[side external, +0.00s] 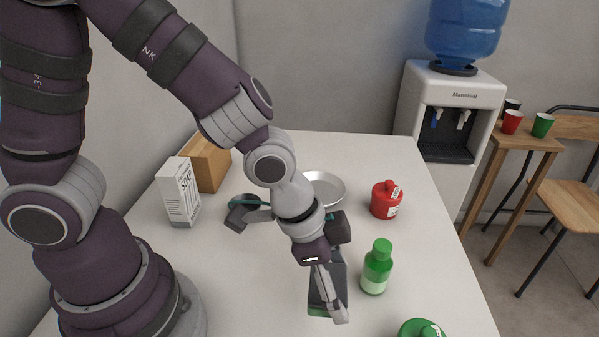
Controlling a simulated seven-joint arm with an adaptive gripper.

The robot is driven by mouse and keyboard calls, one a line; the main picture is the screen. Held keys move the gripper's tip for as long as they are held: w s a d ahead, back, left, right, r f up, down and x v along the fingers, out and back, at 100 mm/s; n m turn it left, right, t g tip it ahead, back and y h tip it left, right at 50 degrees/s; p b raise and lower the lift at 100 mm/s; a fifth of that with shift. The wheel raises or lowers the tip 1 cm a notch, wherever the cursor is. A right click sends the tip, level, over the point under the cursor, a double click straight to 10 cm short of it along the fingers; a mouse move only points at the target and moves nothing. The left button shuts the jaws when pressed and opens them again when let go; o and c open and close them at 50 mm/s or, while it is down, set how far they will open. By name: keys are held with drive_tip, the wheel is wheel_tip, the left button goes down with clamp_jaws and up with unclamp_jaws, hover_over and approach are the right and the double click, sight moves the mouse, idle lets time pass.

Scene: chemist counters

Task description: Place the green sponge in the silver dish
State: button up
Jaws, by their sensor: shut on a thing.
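The green sponge (317,312) shows only as a small green edge at the tip of my gripper, near the front of the white table. My gripper (331,312) points down and is shut on the sponge; its fingers hide most of it. Whether the sponge touches the tabletop is unclear. The silver dish (330,188) is round and shallow and sits farther back on the table, behind my gripper. My wrist covers its left part. The visible part of the dish looks empty.
A green bottle (376,268) stands close to the right of my gripper. A red bottle (386,200) stands right of the dish. Another green container (421,330) is at the front edge. A soap box (180,192) and a brown box (208,163) stand at left.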

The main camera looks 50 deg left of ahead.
drive_tip(key=shift+w+a+r+n, duration=0.3)
drive_tip(key=shift+a+r, duration=0.35)
drive_tip(key=shift+r, duration=0.15)
drive_tip(key=w+a+f+n+t+y, duration=0.15)
drive_tip(key=a+n, duration=0.25)
drive_tip(key=a, duration=0.5)
drive_tip(key=a+n+y, duration=0.2)
drive_tip(key=a+n, duration=0.2)
drive_tip(key=a, duration=0.5)
approach(327, 196)
drive_tip(key=shift+w+a+f, duration=0.1)
drive_tip(key=shift+w+f, duration=0.1)
drive_tip(key=shift+w, duration=0.55)
drive_tip(key=shift+w+f, duration=0.1)
drive_tip(key=shift+w, duration=0.25)
drive_tip(key=shift+f, duration=1.65)
drive_tip(key=shift+f, duration=0.35)
drive_tip(key=o, duration=1)
